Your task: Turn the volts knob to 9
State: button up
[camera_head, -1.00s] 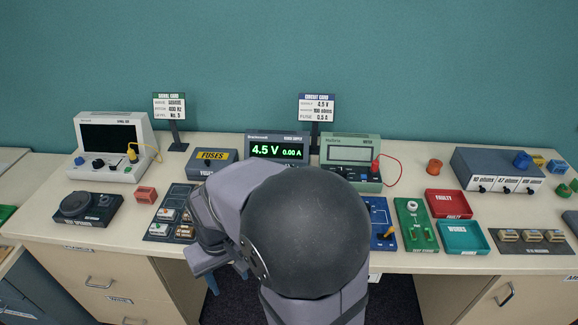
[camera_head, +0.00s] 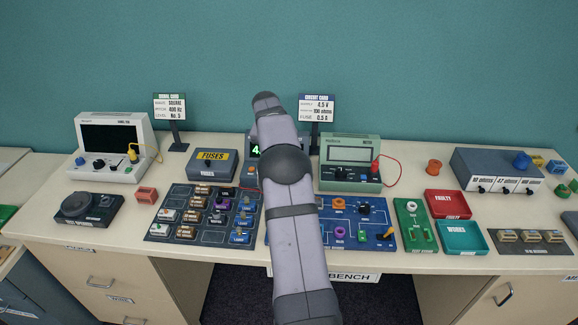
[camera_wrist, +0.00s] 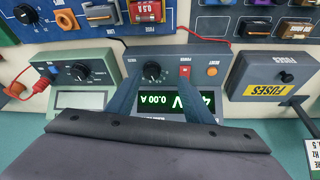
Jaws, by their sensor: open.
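The power supply (camera_head: 251,137) stands at the back of the bench, mostly hidden behind my arm in the head view. In the wrist view it appears upside down (camera_wrist: 222,57), and its green display (camera_wrist: 177,102) shows part of a 4-something V reading and 0.00 A. A black round knob (camera_wrist: 152,71) sits on its front, beside a red switch (camera_wrist: 185,72) and an orange button (camera_wrist: 212,71); I cannot read the knob's label. My gripper (camera_wrist: 159,74) is open, its blue-grey fingers either side of the knob. I cannot tell whether they touch it. The head view hides the fingers.
A green meter (camera_head: 349,150) with a red plug and lead stands close to the right of the supply. A fuses box (camera_head: 212,163) stands to its left. A circuit card (camera_head: 317,108) reading 4.5 V stands behind. Boards with small parts (camera_head: 205,214) lie in front.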

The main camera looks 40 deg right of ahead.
jog(key=shift+m, duration=0.4)
jog(key=shift+w+d+f+p, duration=0.2)
jog(key=shift+d+f+p, duration=0.35)
jog(key=shift+d+f, duration=0.45)
jog(key=shift+w+d+f+p, duration=0.25)
jog(key=shift+d+f+p, duration=0.4)
jog(key=shift+f, duration=0.65)
jog(key=shift+w+d+f+p, duration=0.2)
jog(key=shift+d+f+p, duration=0.25)
jog(key=shift+d+f, duration=0.6)
jog(key=shift+a+f, duration=0.1)
jog(key=shift+a, duration=0.05)
jog(key=c, duration=1)
